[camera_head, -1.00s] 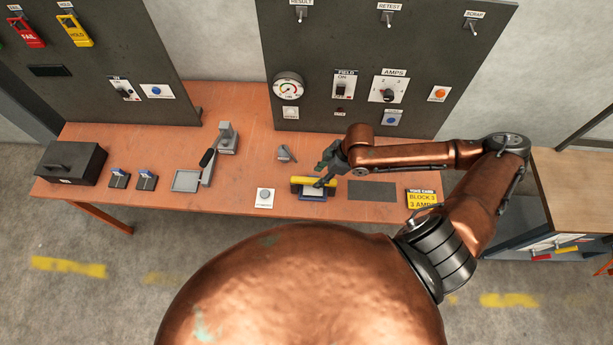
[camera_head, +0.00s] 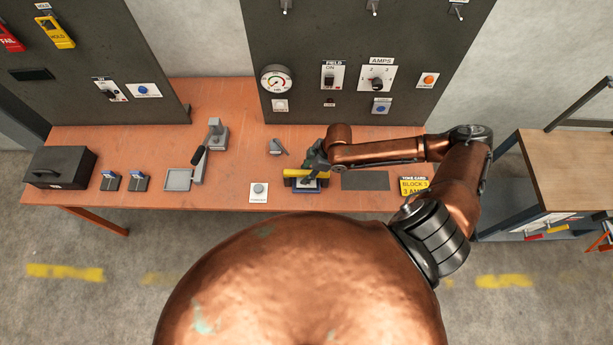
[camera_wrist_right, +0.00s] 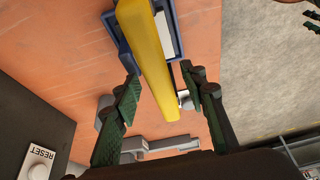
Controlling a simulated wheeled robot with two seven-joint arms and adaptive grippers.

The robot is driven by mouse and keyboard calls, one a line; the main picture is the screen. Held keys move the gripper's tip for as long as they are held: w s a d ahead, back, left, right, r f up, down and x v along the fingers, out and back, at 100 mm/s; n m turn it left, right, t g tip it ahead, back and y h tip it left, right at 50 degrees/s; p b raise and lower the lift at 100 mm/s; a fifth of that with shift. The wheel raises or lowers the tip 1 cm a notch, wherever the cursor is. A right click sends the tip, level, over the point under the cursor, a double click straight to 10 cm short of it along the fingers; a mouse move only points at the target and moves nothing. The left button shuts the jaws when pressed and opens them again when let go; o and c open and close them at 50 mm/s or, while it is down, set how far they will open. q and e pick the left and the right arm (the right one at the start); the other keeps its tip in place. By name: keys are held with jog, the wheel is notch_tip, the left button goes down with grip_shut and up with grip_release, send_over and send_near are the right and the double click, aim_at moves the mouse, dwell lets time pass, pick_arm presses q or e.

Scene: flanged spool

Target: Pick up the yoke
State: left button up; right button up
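The yoke looks like a yellow bar (camera_head: 296,173) on a blue holder (camera_head: 295,190) near the front of the orange bench. In the right wrist view the yellow bar (camera_wrist_right: 152,60) runs from the top edge down between my fingers, with the blue holder (camera_wrist_right: 113,30) under it. My right gripper (camera_head: 314,169) is over the right part of the bar in the head view. In the wrist view the right gripper (camera_wrist_right: 164,95) is open, one green-padded finger on each side of the bar, with visible gaps. Its fingers partly hide the bar in the head view. My left gripper is not visible.
A white button plate (camera_head: 259,192) lies left of the holder, and a dark mat (camera_head: 365,180) and yellow card (camera_head: 414,187) lie right. A small grey part (camera_head: 277,147) sits behind. A dark panel (camera_head: 350,45) rises at the back. A grey tray (camera_head: 178,180) stands further left.

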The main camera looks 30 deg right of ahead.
jog(key=shift+f+p, duration=0.25)
jog(key=shift+p, duration=0.05)
dwell(0.5)
jog(key=shift+c, duration=0.3)
grip_shut()
dwell(0.4)
jog(key=shift+w+r, duration=0.1)
